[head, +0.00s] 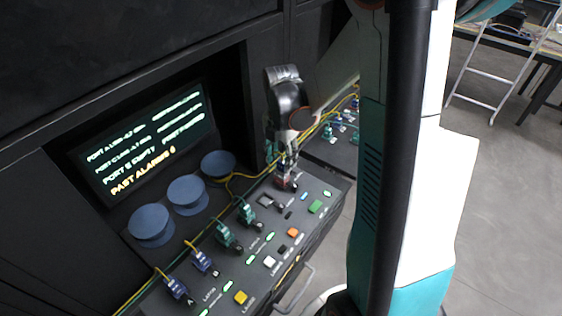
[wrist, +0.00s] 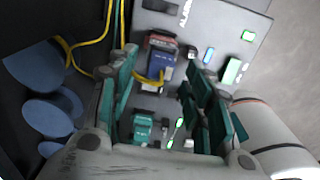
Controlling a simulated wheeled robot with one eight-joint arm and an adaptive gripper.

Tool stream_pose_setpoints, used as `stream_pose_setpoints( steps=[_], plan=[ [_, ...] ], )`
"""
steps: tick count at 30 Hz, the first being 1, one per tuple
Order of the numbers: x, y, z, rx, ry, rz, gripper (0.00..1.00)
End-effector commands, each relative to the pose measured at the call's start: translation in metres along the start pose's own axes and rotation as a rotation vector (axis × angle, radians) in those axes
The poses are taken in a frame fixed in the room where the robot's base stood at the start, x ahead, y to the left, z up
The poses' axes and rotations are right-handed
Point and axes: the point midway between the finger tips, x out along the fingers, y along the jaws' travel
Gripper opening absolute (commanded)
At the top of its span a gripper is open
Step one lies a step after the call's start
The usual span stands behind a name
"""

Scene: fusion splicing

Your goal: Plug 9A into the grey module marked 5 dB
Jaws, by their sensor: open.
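My gripper (head: 286,168) points down at the far right part of the sloped panel. In the wrist view its teal-padded fingers (wrist: 163,72) are apart. A blue plug (wrist: 164,67) with a yellow cable shows between them, against a red module (wrist: 161,39). The red module also shows under my gripper in the head view (head: 287,185). I cannot tell whether the fingers touch the plug. A grey module (head: 265,201) sits just left of my gripper in the head view. The 9A and 5 dB markings are too small to read.
Teal plugs (head: 228,236) and blue plugs (head: 204,262) with yellow cables stand along the panel (head: 225,272). Orange (head: 292,232), green (head: 315,207) and yellow (head: 240,298) blocks lie nearer its front. Blue discs (head: 187,195) and a lit screen (head: 140,145) are behind.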

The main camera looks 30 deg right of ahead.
Motion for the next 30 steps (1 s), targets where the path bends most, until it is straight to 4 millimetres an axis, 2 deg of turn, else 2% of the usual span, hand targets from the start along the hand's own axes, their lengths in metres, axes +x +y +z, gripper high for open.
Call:
stream_pose_setpoints(
  steps=[9,15,21,30],
  plan=[
    [-0.062,0.0,0.0,0.0,0.0,0.0,0.46],
    [-0.088,0.0,0.0,0.0,0.0,0.0,0.46],
    [-0.097,0.0,0.0,0.0,0.0,0.0,0.46],
    [-0.097,0.0,0.0,0.0,0.0,0.0,0.46]
  ],
)
